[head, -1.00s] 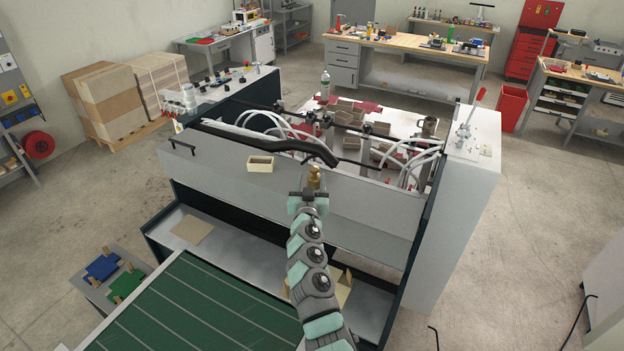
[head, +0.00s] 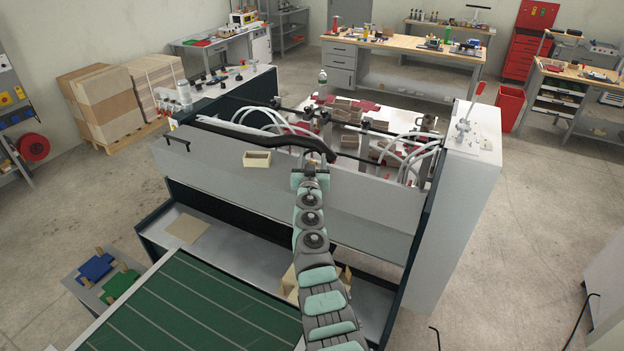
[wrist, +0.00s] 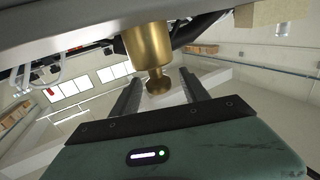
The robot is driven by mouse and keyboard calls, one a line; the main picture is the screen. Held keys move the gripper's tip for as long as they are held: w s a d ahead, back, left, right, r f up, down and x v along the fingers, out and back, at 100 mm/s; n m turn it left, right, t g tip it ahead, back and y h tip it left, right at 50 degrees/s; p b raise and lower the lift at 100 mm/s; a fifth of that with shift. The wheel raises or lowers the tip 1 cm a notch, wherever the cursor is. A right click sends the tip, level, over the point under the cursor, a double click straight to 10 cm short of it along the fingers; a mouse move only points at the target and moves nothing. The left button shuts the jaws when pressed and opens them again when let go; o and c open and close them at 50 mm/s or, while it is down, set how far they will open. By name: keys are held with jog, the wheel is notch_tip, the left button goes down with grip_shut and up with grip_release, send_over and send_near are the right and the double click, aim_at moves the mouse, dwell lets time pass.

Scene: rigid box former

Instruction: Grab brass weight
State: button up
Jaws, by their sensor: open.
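The brass weight (wrist: 148,42) is a gold cylinder with a narrow neck and round knob, at the top middle of the wrist view. My gripper (wrist: 160,77) is open there, one finger on each side of the knob. I see gaps between the knob and both fingers, so it is not gripped. In the head view my gripper (head: 310,176) is at the top of the machine's front panel, and it hides the weight.
A small cream open box (head: 257,159) stands left of my gripper on the machine's front ledge. A black curved bar (head: 290,142) runs just behind. White hoses (head: 270,122) and clamps fill the machine's interior. A green-topped surface (head: 195,310) lies in front.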

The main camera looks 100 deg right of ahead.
jog(key=shift+s+d+f+b, duration=0.1)
jog(key=shift+s+d+b, duration=0.05)
jog(key=shift+d+b, duration=0.35)
jog(key=shift+s+d+b, duration=0.1)
jog(key=shift+d+b, duration=0.3)
jog(key=shift+d, duration=0.2)
grip_shut()
dwell(0.8)
